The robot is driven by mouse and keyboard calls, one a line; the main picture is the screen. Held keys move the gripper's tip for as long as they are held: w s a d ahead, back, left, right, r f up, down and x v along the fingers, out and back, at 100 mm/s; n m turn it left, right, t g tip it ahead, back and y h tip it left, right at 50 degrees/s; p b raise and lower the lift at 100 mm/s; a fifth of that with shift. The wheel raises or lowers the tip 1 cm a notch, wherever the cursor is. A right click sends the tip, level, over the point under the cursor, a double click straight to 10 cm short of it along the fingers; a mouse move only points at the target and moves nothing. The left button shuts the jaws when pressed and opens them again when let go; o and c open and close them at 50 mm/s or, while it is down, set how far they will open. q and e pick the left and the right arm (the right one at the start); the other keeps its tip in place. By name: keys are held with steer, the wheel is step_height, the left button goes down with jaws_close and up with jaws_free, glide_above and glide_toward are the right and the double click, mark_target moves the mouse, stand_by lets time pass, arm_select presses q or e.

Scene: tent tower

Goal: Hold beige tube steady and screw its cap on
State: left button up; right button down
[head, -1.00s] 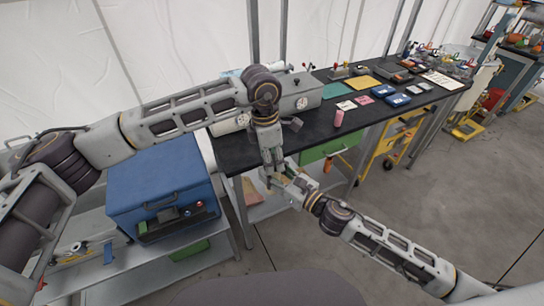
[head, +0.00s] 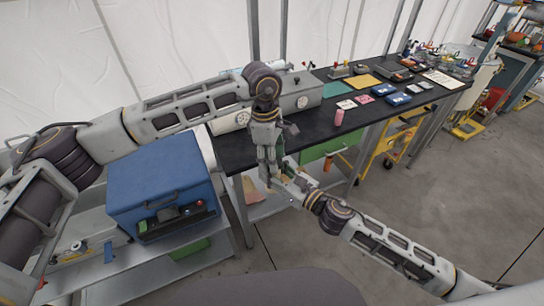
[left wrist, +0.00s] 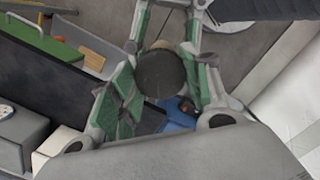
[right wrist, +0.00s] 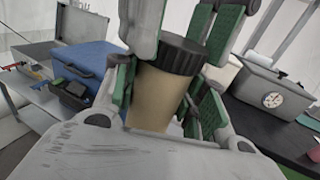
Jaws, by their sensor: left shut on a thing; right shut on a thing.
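The beige tube (right wrist: 153,100) stands upright between the green-padded fingers of my right gripper (right wrist: 166,92), which is shut on it. The black ribbed cap (right wrist: 170,53) sits on the tube's top; how tightly it is seated cannot be told. My left gripper (left wrist: 158,78) comes from above and is shut on the cap, whose round dark top (left wrist: 160,74) shows between its fingers. In the head view, my left gripper (head: 269,158) points down at my right gripper (head: 281,176), and both hide most of the tube and cap.
Both grippers meet in front of the black workbench (head: 240,152). A pink cylinder (head: 339,118), cards and blue boxes (head: 398,99) lie on it. A blue toolbox (head: 160,180) stands on a shelf unit at left. The floor (head: 440,190) at right is open.

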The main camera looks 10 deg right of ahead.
arm_select(q)
steer(key=m, duration=0.6)
steer(key=shift+m+g, duration=0.3)
steer(key=shift+m, duration=0.1)
steer(key=m+y, duration=0.1)
steer(key=m, duration=0.5)
steer(key=shift+w, duration=0.1)
steer(key=m, duration=0.7)
steer(key=shift+d+y, duration=0.1)
steer(key=shift+y, duration=0.3)
steer(key=m, duration=0.6)
steer(key=shift+y, duration=0.3)
steer(key=o, duration=0.7)
